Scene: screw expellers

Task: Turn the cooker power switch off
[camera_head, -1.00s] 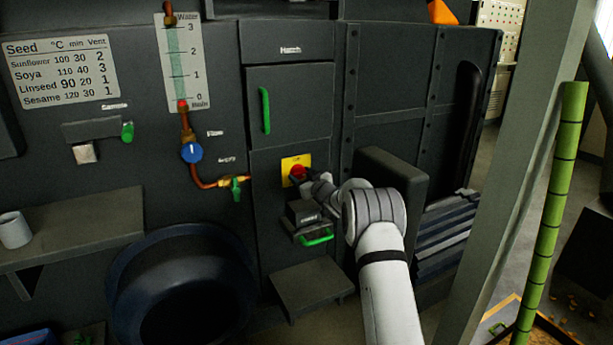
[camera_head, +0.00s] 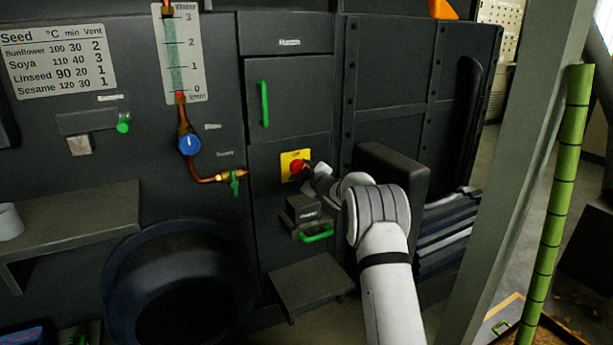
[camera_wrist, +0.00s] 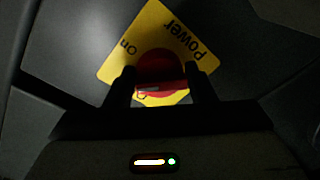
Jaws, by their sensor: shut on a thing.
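The cooker power switch is a red round knob (camera_head: 296,167) on a yellow plate (camera_head: 287,175), set in the dark panel near the middle of the head view. In the wrist view the yellow plate (camera_wrist: 190,38) shows the words "Power" and "On", and the red knob (camera_wrist: 160,68) carries a lighter bar across it. My gripper (camera_wrist: 162,84) has one dark finger on each side of the knob and is shut on it. In the head view my gripper (camera_head: 305,169) reaches the switch from the right. The lower part of the plate is partly hidden by the fingers and knob.
A green drawer handle (camera_head: 317,237) and a dark shelf (camera_head: 310,284) lie below the switch. A green hatch handle (camera_head: 264,103) is above it. A copper pipe with a green valve (camera_head: 234,183) is to the left. A dark block (camera_head: 395,172) stands to the right.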

